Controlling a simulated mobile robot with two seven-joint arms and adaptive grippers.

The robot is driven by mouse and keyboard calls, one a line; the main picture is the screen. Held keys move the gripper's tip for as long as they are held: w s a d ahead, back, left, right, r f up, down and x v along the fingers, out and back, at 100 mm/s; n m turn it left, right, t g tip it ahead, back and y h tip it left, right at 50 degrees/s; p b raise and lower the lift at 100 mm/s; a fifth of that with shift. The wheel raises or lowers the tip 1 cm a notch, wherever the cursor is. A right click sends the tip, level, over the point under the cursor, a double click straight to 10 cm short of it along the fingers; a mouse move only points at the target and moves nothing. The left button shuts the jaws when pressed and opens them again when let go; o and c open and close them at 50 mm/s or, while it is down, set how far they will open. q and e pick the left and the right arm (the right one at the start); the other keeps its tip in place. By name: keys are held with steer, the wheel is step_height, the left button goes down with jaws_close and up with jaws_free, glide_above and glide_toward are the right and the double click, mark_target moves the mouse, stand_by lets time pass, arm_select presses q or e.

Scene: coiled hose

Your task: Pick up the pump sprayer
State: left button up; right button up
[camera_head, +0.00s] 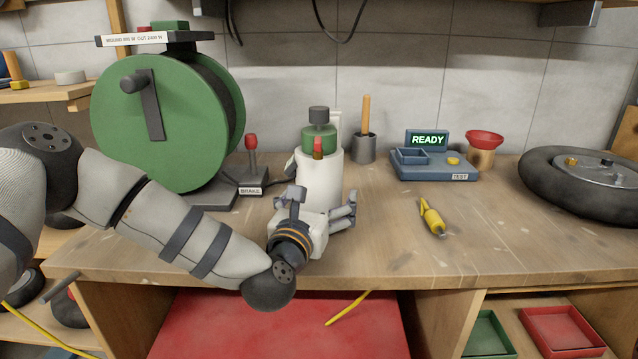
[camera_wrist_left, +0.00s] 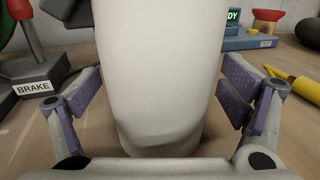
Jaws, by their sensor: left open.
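The pump sprayer (camera_head: 320,175) stands upright on the wooden bench in the head view. It has a white body, a green collar and a dark grey knob on top. My left gripper (camera_head: 326,207) is in front of its lower body. In the left wrist view, the white body (camera_wrist_left: 160,70) fills the middle between the open fingers of my left gripper (camera_wrist_left: 160,100). Gaps show between the body and both purple finger pads. The sprayer's top is out of the wrist view. My right gripper is not in view.
A green hose reel (camera_head: 150,125) and a brake lever (camera_head: 251,165) stand left of the sprayer. A wooden-handled tool in a grey cup (camera_head: 363,148) is behind right. A blue tester (camera_head: 433,165), yellow tool (camera_head: 432,217) and wheel (camera_head: 570,185) lie right. Bench is clear between them.

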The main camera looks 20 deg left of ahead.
arm_select(q)
steer(key=shift+w, duration=0.1)
steer(key=c, duration=1.6)
steer(key=shift+r, duration=0.1)
steer(key=shift+c, duration=0.6)
